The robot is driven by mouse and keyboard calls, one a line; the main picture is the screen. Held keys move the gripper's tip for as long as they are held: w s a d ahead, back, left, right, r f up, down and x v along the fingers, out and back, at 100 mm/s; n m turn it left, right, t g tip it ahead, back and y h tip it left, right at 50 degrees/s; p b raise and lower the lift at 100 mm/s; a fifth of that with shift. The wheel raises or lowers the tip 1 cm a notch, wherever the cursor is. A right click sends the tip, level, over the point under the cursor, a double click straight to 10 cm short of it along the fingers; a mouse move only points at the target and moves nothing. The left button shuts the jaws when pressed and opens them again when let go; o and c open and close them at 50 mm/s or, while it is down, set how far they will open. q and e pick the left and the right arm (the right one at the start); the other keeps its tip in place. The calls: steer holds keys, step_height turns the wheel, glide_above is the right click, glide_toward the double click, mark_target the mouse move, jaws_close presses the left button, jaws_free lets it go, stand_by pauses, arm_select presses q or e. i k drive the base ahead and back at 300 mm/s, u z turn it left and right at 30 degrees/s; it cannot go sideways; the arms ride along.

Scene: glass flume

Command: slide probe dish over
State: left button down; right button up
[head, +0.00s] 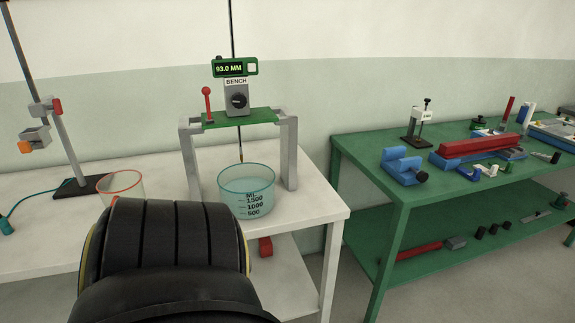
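A clear round dish (246,192) with a teal rim, "ML" marks and bluish liquid stands upright on the white table's front right part. A thin probe (240,148) hangs from the bench gauge, and its tip is at about the height of the dish's back rim. I cannot tell whether the tip is over the dish or behind it. The gauge (237,97) reads 93.0 MM and sits on a green and grey bridge stand (188,150). Neither gripper shows. A black ribbed part, apparently my own arm, fills the bottom left and hides part of the table.
A red-rimmed clear beaker (122,183) stands left of the dish, partly hidden. A clamp stand (63,140) is at far left. The white table (318,205) is bare right of the dish to its edge. A green bench (350,148) with tools stands right, across a gap.

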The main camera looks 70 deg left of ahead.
mark_target(248, 189)
steer(key=i, duration=1.05)
steer(key=u, duration=2.3)
